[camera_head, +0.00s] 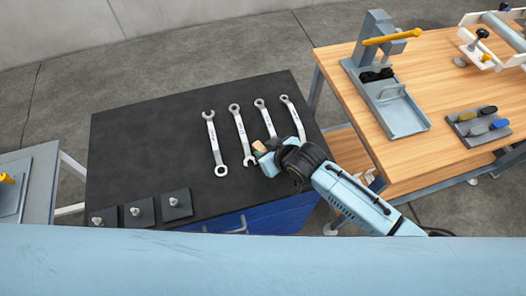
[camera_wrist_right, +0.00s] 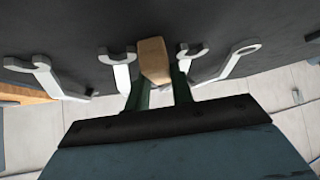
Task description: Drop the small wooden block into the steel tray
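The small wooden block (camera_head: 259,146) is light brown and sits at the tip of my right gripper (camera_head: 263,154), over the right part of the black bench top. In the right wrist view the block (camera_wrist_right: 153,62) is between the two dark green fingers of the gripper (camera_wrist_right: 160,82), which look shut on it. Whether it touches the bench top is hard to tell. My left gripper is not in view.
Several wrenches (camera_head: 215,142) lie on the black bench top (camera_head: 150,140) near the gripper. Small dark plates with metal knobs (camera_head: 177,205) line its front left edge. The wooden table (camera_head: 440,75) also holds a grey plate with coloured handles (camera_head: 466,127). A gap separates bench and table.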

